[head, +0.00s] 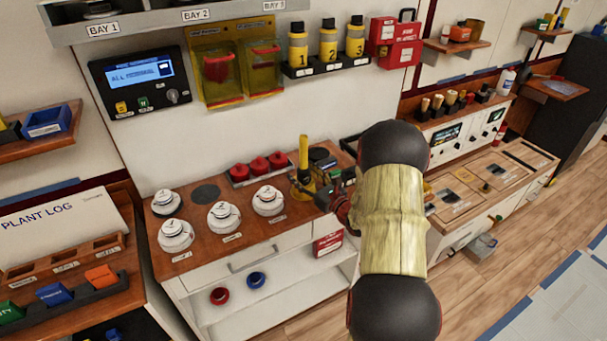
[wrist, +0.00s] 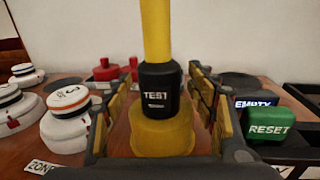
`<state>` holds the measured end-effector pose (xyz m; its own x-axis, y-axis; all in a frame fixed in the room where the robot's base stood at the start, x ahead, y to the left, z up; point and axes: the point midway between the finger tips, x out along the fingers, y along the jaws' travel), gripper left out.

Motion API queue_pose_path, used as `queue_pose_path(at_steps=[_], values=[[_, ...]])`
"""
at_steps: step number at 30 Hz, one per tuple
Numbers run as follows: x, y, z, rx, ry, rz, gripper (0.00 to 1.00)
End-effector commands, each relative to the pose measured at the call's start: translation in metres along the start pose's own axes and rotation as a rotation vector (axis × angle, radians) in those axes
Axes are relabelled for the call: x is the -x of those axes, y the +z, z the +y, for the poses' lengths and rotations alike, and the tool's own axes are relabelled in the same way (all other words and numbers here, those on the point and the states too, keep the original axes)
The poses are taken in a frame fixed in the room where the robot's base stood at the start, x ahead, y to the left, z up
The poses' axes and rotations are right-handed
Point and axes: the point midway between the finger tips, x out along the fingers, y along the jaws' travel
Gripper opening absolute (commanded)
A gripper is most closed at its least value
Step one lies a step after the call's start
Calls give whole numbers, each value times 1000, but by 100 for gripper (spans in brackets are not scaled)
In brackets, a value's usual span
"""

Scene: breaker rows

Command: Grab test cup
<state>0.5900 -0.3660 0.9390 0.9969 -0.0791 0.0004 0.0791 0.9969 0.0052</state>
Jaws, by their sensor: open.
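The test cup (wrist: 160,85) stands upright on the wooden counter, with a yellow upper stem, a black band lettered TEST and a wider yellow base. In the head view the test cup (head: 304,152) is near the counter's right end, its lower part partly hidden by my gripper. My gripper (wrist: 160,105) is open, its yellow-padded fingers on the left and right of the cup around the black band. Gaps show between the pads and the band. In the head view my gripper (head: 318,190) reaches in from the right.
White round detectors (head: 222,217) stand left on the counter (head: 190,262). Red caps (head: 258,165) sit in a row behind. A green RESET block (wrist: 268,123) and a blue EMPTY block (wrist: 255,102) lie close to the right finger. A wall rack holds yellow numbered bottles (head: 328,45).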

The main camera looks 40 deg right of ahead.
Motion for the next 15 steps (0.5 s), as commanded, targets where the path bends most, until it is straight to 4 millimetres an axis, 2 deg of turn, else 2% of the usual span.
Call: queue_pose_path(at_steps=[2, 15], values=[[0, 0, 0, 0, 0, 0, 56], [1, 0, 0, 0, 0, 0, 31]])
